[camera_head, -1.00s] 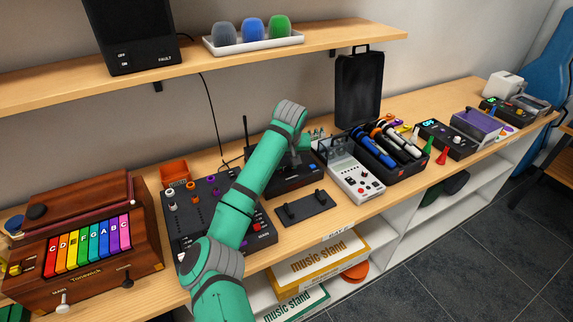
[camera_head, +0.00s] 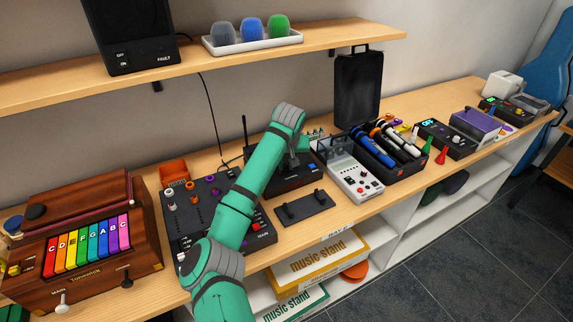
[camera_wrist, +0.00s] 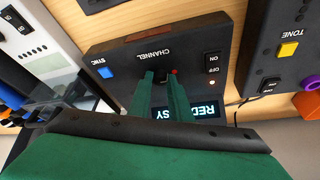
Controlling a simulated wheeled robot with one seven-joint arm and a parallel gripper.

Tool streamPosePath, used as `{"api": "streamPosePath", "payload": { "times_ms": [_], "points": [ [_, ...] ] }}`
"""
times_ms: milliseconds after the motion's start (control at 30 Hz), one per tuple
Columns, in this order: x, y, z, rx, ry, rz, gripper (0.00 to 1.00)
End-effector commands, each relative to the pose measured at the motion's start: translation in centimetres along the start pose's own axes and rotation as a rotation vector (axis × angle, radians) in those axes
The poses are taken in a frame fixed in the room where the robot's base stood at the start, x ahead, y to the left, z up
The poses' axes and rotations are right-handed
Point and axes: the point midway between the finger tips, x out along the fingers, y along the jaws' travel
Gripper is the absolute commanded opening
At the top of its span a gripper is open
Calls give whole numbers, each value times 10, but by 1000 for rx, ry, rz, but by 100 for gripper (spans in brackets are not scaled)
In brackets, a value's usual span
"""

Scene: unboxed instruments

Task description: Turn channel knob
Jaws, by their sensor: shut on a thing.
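The black receiver (camera_head: 256,184) stands on the bench at the middle of the head view, partly covered by my arm. In the wrist view its face (camera_wrist: 120,57) carries the CHANNEL label, a blue SYNC button (camera_wrist: 105,72), an ON/OFF switch (camera_wrist: 212,63) and a lit display (camera_wrist: 197,111). The fingers hide part of the display text. My gripper (camera_wrist: 163,75) has its fingertips on the face beside the CHANNEL label, shut on the channel knob. The knob is almost wholly hidden between the fingers. A small red spot shows beside one fingertip.
A mixer panel (camera_head: 178,230) lies left of the receiver and a white-topped device (camera_head: 357,183) right of it. A black holder (camera_head: 305,208) lies in front. A shelf (camera_head: 330,38) runs above. A case of microphones (camera_head: 404,172) is further right.

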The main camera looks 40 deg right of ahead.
Motion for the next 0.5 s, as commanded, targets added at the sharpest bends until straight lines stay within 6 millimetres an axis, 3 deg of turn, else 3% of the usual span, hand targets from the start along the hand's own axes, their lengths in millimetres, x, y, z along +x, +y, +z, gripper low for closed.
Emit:
{"api": "streamPosePath", "payload": {
  "times_ms": [500],
  "points": [
    [1,1,3,72,-8,32,0]
  ]
}}
